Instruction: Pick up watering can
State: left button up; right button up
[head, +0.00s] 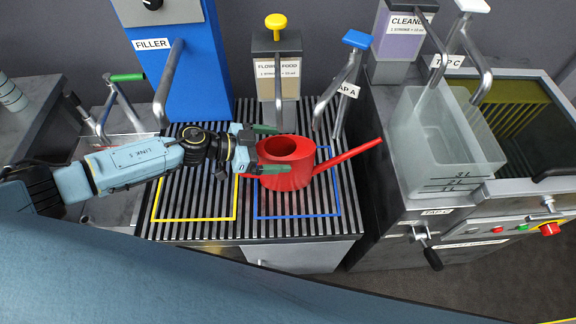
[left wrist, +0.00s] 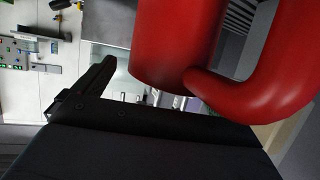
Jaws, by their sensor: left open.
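The red watering can (head: 286,162) stands upright on the slatted grate, inside the blue outlined square, with its long spout pointing right. My left gripper (head: 268,149) comes in from the left and is open at the can's left side, its fingers towards the can. In the left wrist view the can's red body (left wrist: 172,45) and its curved handle (left wrist: 262,92) are close to the camera. One dark finger (left wrist: 98,78) shows beside the can. Whether the fingers touch the can is unclear. My right gripper is not in view.
Behind the grate stand the blue filler (head: 190,80), the flower food dispenser (head: 277,75) and blue-handled tap A (head: 345,75). A translucent measuring container (head: 445,150) stands to the right. The yellow outlined square (head: 195,205) on the grate is empty beneath my arm.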

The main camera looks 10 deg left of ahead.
pick_arm(q)
jog(key=shift+w+d+f, duration=0.2)
jog(key=shift+w+d, duration=0.1)
jog(key=shift+d, duration=0.2)
jog(key=c, duration=2.1)
jog(key=shift+r, duration=0.15)
grip_shut()
